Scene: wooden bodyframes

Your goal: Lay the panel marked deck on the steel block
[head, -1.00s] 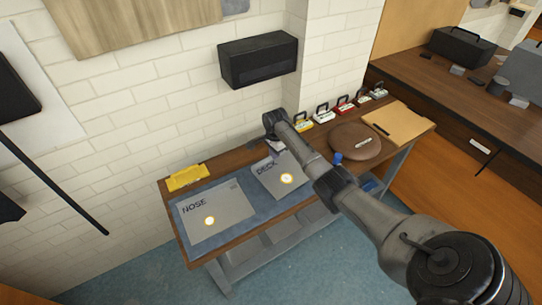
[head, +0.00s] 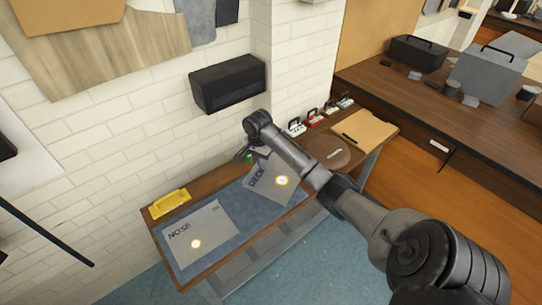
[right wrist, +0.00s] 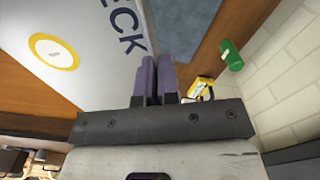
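The deck panel (head: 268,182) is a pale grey sheet with dark lettering and a yellow-ringed white disc. It sits turned over the right part of the blue mat and also fills the upper left of the right wrist view (right wrist: 85,75). My right gripper (head: 246,156) is at its far edge. In the right wrist view its purple fingers (right wrist: 155,75) are close together with the panel's edge between them. Whether the panel touches the mat is unclear. A large grey block (head: 487,78) stands on the dark bench; I cannot tell if it is the steel block. My left gripper is out of view.
The nose panel (head: 200,235) lies on the blue mat (head: 240,212), beside a yellow tray (head: 170,203). A green cylinder (right wrist: 231,55) is near my fingers. A black wall box (head: 228,84) hangs above.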

